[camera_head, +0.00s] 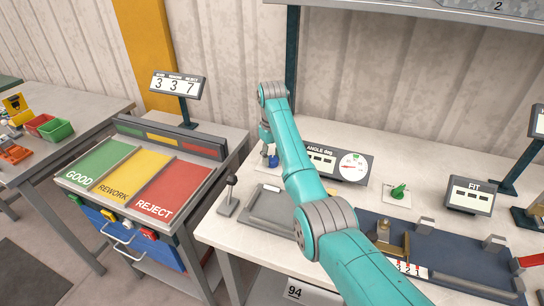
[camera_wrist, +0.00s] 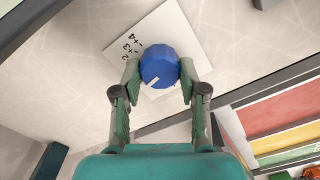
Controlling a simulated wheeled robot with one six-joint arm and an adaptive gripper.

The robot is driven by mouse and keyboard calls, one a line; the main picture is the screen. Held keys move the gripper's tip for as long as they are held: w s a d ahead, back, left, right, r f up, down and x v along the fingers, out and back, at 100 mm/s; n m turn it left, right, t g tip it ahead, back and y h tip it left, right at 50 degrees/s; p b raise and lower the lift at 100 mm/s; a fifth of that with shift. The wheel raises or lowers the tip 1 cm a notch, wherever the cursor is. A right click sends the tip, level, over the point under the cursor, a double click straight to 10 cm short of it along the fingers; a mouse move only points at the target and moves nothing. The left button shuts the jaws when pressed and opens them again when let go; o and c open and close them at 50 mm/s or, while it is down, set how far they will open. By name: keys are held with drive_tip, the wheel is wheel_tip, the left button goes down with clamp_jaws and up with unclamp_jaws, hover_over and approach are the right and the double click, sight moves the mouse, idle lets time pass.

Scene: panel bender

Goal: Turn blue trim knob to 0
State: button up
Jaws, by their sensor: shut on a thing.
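The blue trim knob (camera_wrist: 161,66) is a faceted blue knob on a white square plate (camera_wrist: 185,32) in the wrist view. A pale pointer mark on the knob points to the lower left of that picture. Small black numbers stand on the plate left of the knob, tilted and hard to read; no 0 can be made out. My gripper (camera_wrist: 160,71) is shut on the knob, with one finger on each side. In the head view the knob (camera_head: 273,161) shows small, just below my gripper (camera_head: 268,150).
In the head view, an angle display with a dial (camera_head: 353,166) stands right of my gripper, partly behind my arm. A black-knobbed lever (camera_head: 230,190) and a grey tray (camera_head: 268,204) stand in front. The GOOD/REWORK/REJECT table (camera_head: 130,180) is at left.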

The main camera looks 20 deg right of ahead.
sight(272, 158)
drive_tip(key=shift+m, duration=1.1)
drive_tip(key=o, duration=1.1)
drive_tip(key=shift+o, duration=0.2)
drive_tip(key=shift+r, duration=3.75)
